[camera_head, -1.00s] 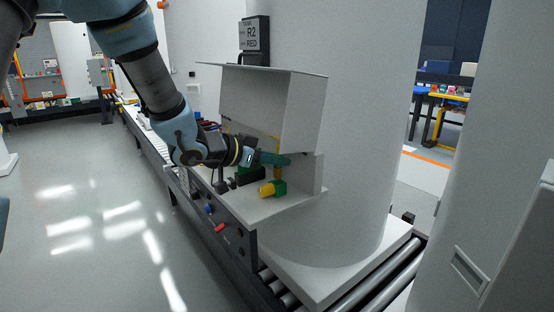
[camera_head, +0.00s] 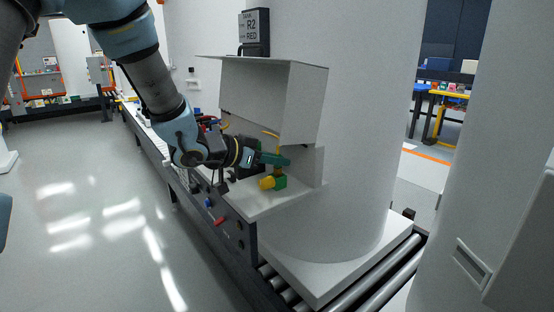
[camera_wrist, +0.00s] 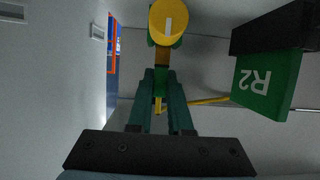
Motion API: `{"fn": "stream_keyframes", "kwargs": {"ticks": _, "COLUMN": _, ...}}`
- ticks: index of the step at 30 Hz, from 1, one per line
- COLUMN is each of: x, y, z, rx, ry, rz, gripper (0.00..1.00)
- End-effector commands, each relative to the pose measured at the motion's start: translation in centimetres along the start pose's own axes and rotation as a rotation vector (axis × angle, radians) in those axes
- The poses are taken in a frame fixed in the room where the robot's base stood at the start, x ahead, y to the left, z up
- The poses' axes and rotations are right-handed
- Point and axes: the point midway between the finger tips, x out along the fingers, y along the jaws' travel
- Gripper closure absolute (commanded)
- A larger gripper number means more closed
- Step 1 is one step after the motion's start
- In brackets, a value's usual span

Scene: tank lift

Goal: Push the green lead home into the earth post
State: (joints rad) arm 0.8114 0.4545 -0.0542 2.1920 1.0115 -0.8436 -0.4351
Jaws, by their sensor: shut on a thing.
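The earth post is a green block (camera_head: 281,182) with a yellow round knob (camera_head: 266,183) on its side, on the pale shelf under the tilted grey cover. In the wrist view the knob (camera_wrist: 168,22) shows a white slot. My gripper (camera_head: 285,161) is shut on the lead, just above the post. The lead shows as a brownish-yellow end (camera_wrist: 162,56) between the green fingertips, with a yellow cable (camera_wrist: 208,100) running off to the right. The end points at the post; how deep it sits, or whether it touches, I cannot tell.
The grey cover (camera_head: 265,95) hangs close above and behind my gripper. A green tag marked R2 (camera_wrist: 268,80) stands right of the fingers in the wrist view. The shelf (camera_head: 235,205) has a dark front panel with a red knob (camera_head: 218,221). The large white tank (camera_head: 365,110) stands behind.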

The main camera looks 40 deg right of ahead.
Motion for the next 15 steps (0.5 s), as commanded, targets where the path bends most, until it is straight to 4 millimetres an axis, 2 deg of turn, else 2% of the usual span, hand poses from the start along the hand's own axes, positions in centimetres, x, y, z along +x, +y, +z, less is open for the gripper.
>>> {"fn": "stream_keyframes", "kwargs": {"ticks": 15, "x": 0.5, "y": 0.0, "z": 1.3, "rx": -0.001, "ry": 0.000, "rz": 0.000, "gripper": 1.00}}
